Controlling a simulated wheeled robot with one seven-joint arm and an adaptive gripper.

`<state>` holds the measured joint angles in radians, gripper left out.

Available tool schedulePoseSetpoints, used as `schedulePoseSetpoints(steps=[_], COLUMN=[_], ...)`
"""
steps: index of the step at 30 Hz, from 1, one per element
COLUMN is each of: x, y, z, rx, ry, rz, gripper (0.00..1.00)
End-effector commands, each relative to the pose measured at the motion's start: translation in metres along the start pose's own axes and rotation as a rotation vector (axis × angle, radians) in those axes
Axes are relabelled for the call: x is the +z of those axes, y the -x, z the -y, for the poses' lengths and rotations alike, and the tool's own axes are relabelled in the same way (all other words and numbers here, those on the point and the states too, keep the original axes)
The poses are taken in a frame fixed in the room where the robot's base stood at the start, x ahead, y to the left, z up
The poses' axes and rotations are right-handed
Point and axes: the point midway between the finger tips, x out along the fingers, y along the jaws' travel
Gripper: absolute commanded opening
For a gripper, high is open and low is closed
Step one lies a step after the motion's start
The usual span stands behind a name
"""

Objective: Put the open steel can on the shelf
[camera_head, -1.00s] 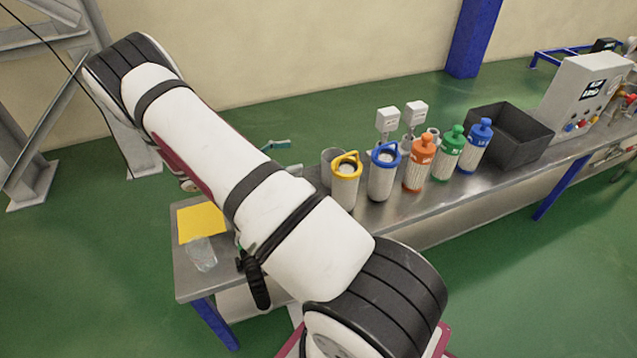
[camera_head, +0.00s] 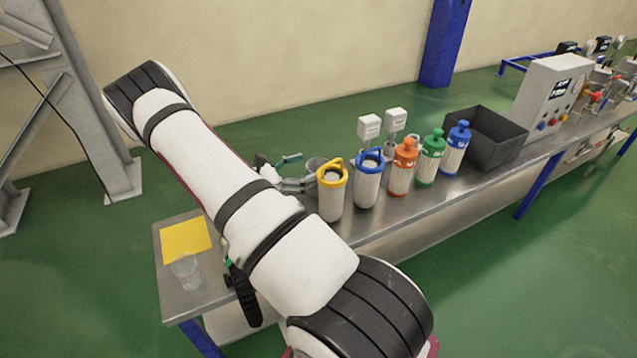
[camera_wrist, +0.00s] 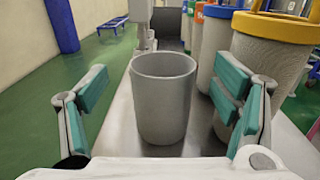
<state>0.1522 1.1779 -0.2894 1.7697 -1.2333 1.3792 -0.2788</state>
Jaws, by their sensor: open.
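The open steel can (camera_wrist: 162,110) is a plain grey cylinder with an open top. It stands upright on the steel table, straight ahead in the wrist view. My gripper (camera_wrist: 165,100) is open, with one teal-padded finger on each side and the can just ahead of and between them, a gap showing at the left. In the head view my gripper (camera_head: 290,172) is at the can's left, and the can (camera_head: 316,166) is partly hidden behind the yellow-lidded canister. No shelf can be made out clearly in either view.
A yellow-lidded canister (camera_head: 332,193) stands close to the can, then a blue-lidded one (camera_head: 368,180) and orange, green and blue bottles. A dark bin (camera_head: 495,145) is farther right. A yellow sheet (camera_head: 186,238) and a clear cup (camera_head: 184,272) are at the table's left end.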

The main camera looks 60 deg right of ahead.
Motion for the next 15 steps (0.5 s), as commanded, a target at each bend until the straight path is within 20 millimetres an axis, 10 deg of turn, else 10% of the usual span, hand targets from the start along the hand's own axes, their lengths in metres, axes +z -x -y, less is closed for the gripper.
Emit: schedulePoseSetpoints(steps=[15], x=[-0.003], y=[-0.043], z=[0.003], rx=[-0.001], ry=[-0.001], rz=[0.0], gripper=[0.81])
